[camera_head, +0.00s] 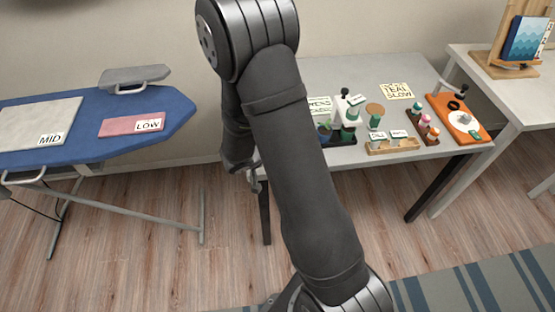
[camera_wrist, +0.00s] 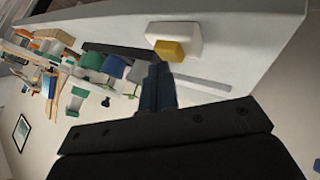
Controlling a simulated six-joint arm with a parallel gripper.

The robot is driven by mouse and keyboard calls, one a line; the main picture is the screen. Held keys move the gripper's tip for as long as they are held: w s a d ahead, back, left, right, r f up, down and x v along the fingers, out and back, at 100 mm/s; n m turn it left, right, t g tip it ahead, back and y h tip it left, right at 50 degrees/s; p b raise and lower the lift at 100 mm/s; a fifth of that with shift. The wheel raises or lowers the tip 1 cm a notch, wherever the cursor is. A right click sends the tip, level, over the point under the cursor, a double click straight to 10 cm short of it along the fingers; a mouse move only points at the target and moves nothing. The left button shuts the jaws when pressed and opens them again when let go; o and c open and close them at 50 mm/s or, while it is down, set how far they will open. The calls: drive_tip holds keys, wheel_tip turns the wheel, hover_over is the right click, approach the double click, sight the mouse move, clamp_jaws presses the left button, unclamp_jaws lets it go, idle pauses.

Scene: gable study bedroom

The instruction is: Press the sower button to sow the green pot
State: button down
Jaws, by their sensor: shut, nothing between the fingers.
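My gripper (camera_head: 256,186) hangs in front of the table's left part in the head view, beside my arm link. In the wrist view its dark fingers (camera_wrist: 155,82) are shut and empty. A white rounded block with a yellow button-like piece (camera_wrist: 171,50) lies just beyond the fingertips, apart from them as far as I can tell; my arm seems to hide it in the head view. Green pots (camera_head: 347,135) stand near a white device with a black knob (camera_head: 345,93). Green pieces also show in the wrist view (camera_wrist: 91,61). Which pot is meant is unclear.
The grey table (camera_head: 370,70) carries a "TEAL SLOW" card (camera_head: 396,90), a wooden rack (camera_head: 393,146), small bottles (camera_head: 424,120) and an orange board (camera_head: 462,133). A blue ironing board (camera_head: 85,150) stands left, with floor between it and the table.

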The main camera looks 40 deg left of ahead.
drive_tip(key=shift+f, duration=0.35)
idle(0.3)
drive_tip(key=shift+r, duration=0.85)
drive_tip(key=shift+r, duration=0.1)
drive_tip(key=shift+r, duration=2.4)
drive_tip(key=shift+f, duration=0.1)
drive_tip(key=shift+r, duration=2)
drive_tip(key=shift+f, duration=0.1)
